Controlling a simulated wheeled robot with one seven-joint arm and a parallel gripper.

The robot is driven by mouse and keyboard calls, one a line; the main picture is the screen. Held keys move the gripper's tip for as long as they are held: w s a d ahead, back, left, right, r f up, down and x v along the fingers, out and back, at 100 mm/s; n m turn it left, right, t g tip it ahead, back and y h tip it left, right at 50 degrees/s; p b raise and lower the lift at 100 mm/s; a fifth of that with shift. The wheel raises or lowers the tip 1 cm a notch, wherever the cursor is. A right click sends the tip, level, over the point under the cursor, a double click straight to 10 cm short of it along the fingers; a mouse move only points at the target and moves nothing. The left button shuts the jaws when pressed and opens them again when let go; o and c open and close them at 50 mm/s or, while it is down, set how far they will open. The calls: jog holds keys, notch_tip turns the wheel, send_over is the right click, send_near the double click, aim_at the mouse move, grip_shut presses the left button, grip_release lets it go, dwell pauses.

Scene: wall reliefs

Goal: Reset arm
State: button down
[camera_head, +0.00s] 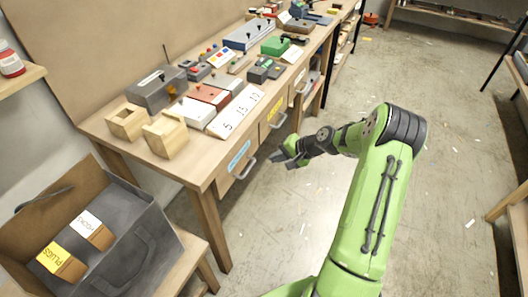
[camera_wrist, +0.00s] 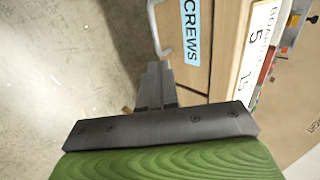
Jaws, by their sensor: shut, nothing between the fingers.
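My green arm reaches out over the floor to the right of the wooden workbench (camera_head: 200,168) in the head view. My gripper (camera_head: 277,160) is at the arm's end, in front of the drawers and apart from them as far as I can tell. In the wrist view my gripper (camera_wrist: 155,70) is shut, with its fingers together and nothing between them. A drawer with a blue label (camera_wrist: 191,30) reading "SCREWS" and a metal handle (camera_wrist: 155,30) lies just beyond the fingertips.
The bench top holds wooden blocks (camera_head: 165,136), a grey box (camera_head: 157,88), white and red boxes and a numbered card (camera_head: 237,110). A grey bin (camera_head: 130,240) with labelled blocks stands at lower left. The floor (camera_head: 300,210) around my arm is mostly clear.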

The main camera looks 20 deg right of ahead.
jog(key=s+a+r+n+g+h+p, duration=0.2)
jog(key=s+a+r+n, duration=0.3)
jog(key=r, duration=0.5)
jog(key=s+a+r+n+g+h+p, duration=0.1)
jog(key=s+a+r+n+h, duration=0.1)
jog(key=s+a+r, duration=0.6)
jog(key=s+a+r+n+h+p, duration=0.1)
jog(key=s+r, duration=0.3)
jog(key=s, duration=0.4)
jog(key=s+a+r+n+t+p, duration=0.1)
jog(key=s+r+n, duration=0.1)
jog(key=s+r, duration=0.3)
jog(key=s, duration=0.4)
jog(key=shift+a+h+p, duration=0.2)
jog(key=shift+h+p, duration=0.1)
jog(key=shift+h, duration=0.1)
jog(key=shift+r, duration=0.15)
